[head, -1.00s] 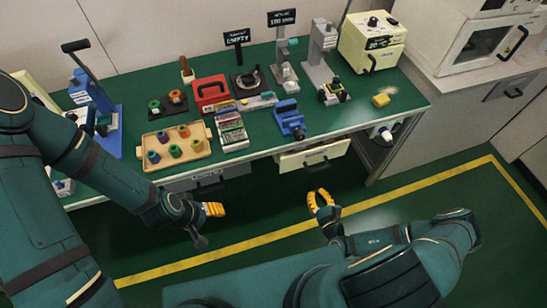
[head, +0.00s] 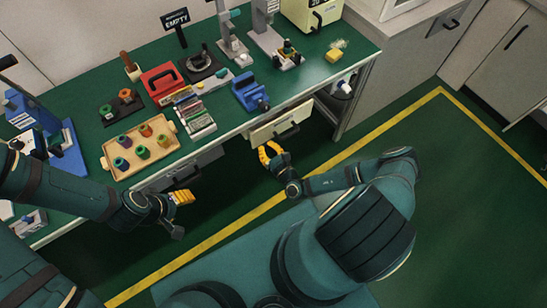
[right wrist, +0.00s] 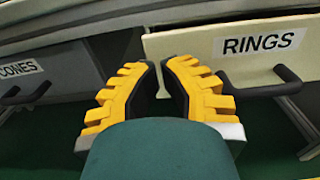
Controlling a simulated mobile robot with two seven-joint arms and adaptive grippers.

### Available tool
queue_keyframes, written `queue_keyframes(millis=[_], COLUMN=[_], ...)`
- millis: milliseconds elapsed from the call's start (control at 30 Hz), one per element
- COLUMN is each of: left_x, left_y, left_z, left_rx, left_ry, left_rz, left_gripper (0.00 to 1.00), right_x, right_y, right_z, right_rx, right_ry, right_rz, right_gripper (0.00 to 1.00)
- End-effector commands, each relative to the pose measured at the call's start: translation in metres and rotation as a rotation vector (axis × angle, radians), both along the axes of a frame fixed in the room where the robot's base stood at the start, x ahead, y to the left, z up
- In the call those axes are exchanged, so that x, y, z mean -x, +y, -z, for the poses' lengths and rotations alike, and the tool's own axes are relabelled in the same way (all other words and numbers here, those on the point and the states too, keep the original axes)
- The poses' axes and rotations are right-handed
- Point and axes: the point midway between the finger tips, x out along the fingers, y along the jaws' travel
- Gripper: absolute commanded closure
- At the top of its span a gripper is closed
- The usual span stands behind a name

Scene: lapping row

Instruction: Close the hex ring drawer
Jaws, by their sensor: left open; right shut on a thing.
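The hex ring drawer (head: 268,131) is a cream drawer under the bench, standing out past the grey drawer on its left. In the right wrist view its front (right wrist: 187,44) bears a RINGS label (right wrist: 262,40) and a black handle (right wrist: 270,86). My right gripper (head: 266,152), yellow-fingered, is at the drawer's lower left part; in the wrist view its fingertips (right wrist: 159,66) lie near the front's left edge, left of the handle. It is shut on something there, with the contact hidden. My left gripper (head: 184,197) is open and empty in front of the bench.
A grey drawer labelled CONES (right wrist: 20,72) is to the left. The green bench top (head: 300,92) carries a wooden tray (head: 108,163) of coloured spools, a red box (head: 161,80) and a blue vise (head: 249,91).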

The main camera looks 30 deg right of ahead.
Motion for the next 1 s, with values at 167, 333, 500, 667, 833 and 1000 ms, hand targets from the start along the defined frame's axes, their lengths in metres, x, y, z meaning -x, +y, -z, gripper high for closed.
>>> queue_keyframes(millis=[167, 333, 500, 667, 833, 1000], left_x=[0.002, 0.003, 0.003, 0.003, 0.003, 0.003], left_y=[0.000, 0.000, 0.000, 0.000, -0.001, 0.000], left_z=[0.005, 0.008, 0.008, 0.008, 0.008, 0.007], left_rx=[0.000, 0.002, 0.002, 0.002, 0.002, 0.002], left_ry=[0.003, 0.006, 0.007, 0.007, 0.007, 0.006], left_rz=[0.002, 0.004, 0.005, 0.005, 0.005, 0.004], left_gripper=[0.41, 0.41, 0.41, 0.41, 0.41, 0.41], right_x=[-0.029, -0.045, -0.051, -0.051, -0.050, -0.051], right_y=[0.003, 0.004, 0.004, 0.004, 0.003, -0.006], right_z=[0.001, 0.000, 0.000, 0.000, 0.000, 0.000], right_rx=[-0.001, 0.000, 0.000, 0.000, 0.000, 0.002], right_ry=[-0.001, -0.001, 0.000, 0.000, 0.000, 0.000], right_rz=[-0.001, -0.001, -0.001, -0.001, -0.001, 0.000], right_gripper=[1.00, 1.00, 1.00, 1.00, 1.00, 1.00])
